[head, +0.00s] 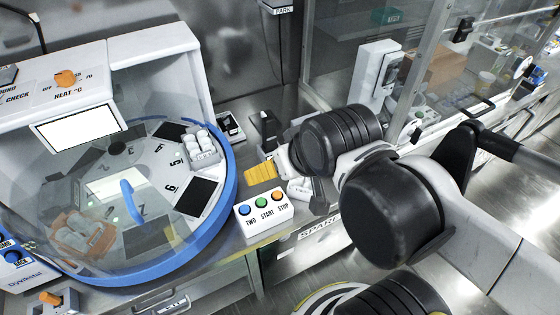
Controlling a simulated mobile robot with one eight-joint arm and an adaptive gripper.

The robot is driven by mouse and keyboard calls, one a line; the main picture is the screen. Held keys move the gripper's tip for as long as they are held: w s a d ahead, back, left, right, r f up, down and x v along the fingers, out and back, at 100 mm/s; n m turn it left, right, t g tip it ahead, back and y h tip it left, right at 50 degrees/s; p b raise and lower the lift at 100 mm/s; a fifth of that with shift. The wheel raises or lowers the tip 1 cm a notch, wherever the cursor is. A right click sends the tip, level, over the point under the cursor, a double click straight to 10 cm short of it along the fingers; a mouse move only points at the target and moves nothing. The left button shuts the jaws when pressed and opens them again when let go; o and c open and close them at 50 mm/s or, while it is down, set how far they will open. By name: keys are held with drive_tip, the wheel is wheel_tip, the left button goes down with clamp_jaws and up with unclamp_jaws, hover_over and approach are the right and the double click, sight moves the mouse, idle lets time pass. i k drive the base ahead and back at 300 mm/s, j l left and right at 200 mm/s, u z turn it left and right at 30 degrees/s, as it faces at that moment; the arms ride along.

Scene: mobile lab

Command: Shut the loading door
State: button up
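The machine (150,62) at the left has a round carousel with numbered positions, ringed by a blue rim (228,190). A clear curved cover (50,200) lies over part of the carousel, and a short blue handle-like bar (130,196) shows near its middle. I cannot tell for certain which part is the loading door or how far it stands open. My gripper (262,173) is right of the blue rim, above the button box, apart from the blue bar. Its yellow ribbed end points left; the finger gap cannot be made out.
A white box with blue, green and orange buttons (263,212) stands just below my gripper. A glass-fronted cabinet (365,40) stands behind my arm. Metal floor shows at lower right.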

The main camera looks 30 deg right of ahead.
sight(80, 267)
drive_tip(key=u, duration=1.35)
